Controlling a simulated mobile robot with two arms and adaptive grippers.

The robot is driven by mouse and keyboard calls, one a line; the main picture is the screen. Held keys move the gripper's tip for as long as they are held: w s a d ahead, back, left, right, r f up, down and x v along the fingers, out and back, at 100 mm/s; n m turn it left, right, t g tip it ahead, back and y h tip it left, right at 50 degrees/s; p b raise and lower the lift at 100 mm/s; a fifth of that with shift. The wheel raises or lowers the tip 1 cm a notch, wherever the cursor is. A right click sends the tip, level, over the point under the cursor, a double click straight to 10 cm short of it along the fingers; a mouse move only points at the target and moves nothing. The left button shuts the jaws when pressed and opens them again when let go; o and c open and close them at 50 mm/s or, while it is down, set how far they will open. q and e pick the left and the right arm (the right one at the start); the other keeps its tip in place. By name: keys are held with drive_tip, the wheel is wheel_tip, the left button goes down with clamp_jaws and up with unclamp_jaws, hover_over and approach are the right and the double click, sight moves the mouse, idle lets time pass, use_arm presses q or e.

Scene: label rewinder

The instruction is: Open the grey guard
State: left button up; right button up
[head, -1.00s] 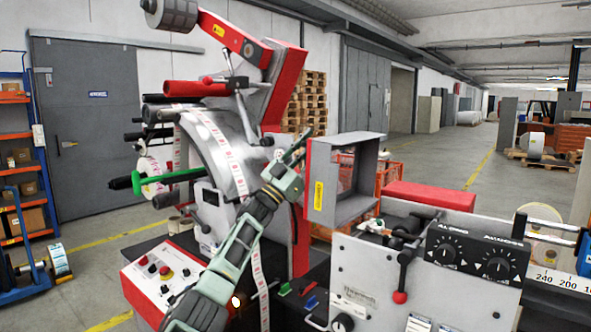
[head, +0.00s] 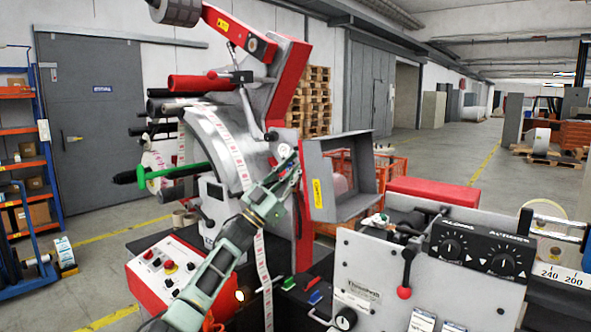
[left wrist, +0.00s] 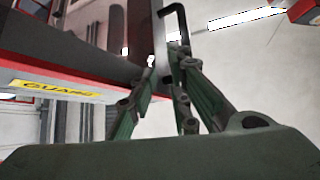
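The grey guard (head: 345,207) is a box-like cover with a red-edged side and a yellow label, at the middle of the head view. It stands tilted, its hollow side towards the right. My left gripper (head: 290,168) is at the guard's left edge. In the left wrist view the guard's underside and label (left wrist: 52,88) show at the left. A dark bent handle (left wrist: 178,40) runs down between the fingers of my left gripper (left wrist: 168,65). Whether they press on it cannot be told. My right gripper is not in view.
The label rewinder's curved grey body (head: 222,150) and paper strip (head: 240,165) are close to my left arm. A control panel (head: 385,265) with knobs and a red-tipped lever (head: 404,291) stands right of the guard. An orange crate (head: 390,170) is behind it.

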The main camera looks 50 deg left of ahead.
use_arm(q)
drive_tip(key=shift+d+h, duration=0.15)
drive_tip(key=shift+h, duration=0.15)
drive_tip(key=d+b+v, duration=0.1)
drive_tip(key=b+v, duration=0.1)
drive_tip(key=v, duration=0.6)
drive_tip(key=shift+s+d+f, duration=0.3)
drive_tip(key=shift+f, duration=0.05)
idle(0.5)
